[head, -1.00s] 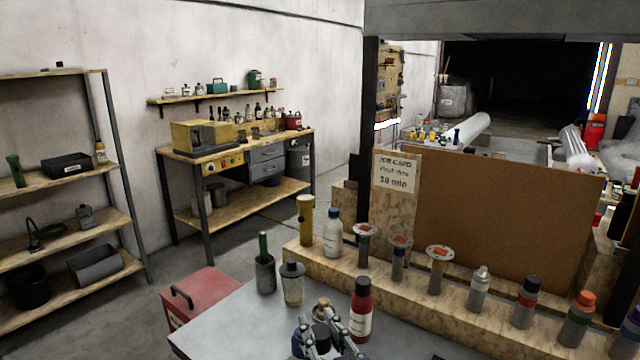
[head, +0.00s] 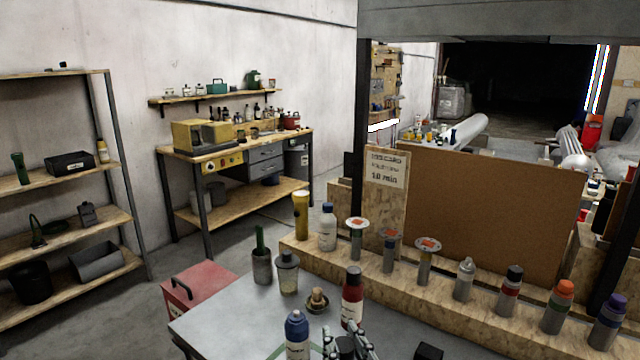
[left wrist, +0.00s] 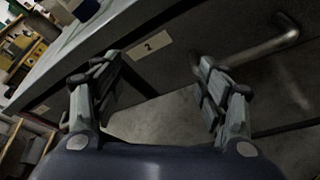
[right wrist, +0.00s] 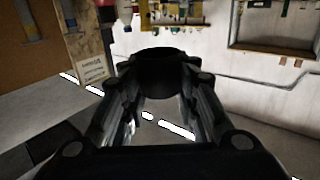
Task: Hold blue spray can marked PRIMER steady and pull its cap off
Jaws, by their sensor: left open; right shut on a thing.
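The blue spray can (head: 297,337) stands upright on the grey bench top near the bottom edge of the head view. Its domed blue top is bare with a pale nozzle, and its label is too small to read. My right gripper (head: 346,343) is to the right of the can and apart from it. It is shut on a black cap (head: 344,347), which also shows as a dark cylinder (right wrist: 166,62) between the fingers in the right wrist view. My left gripper (left wrist: 155,90) is open and empty before a drawer front, outside the head view.
A dark-red bottle (head: 352,298) stands just behind my right gripper. A small dish with a brown object (head: 317,300), a jar (head: 287,274) and a grey cup (head: 262,266) stand behind the can. A drawer handle (left wrist: 262,45) is close to my left gripper.

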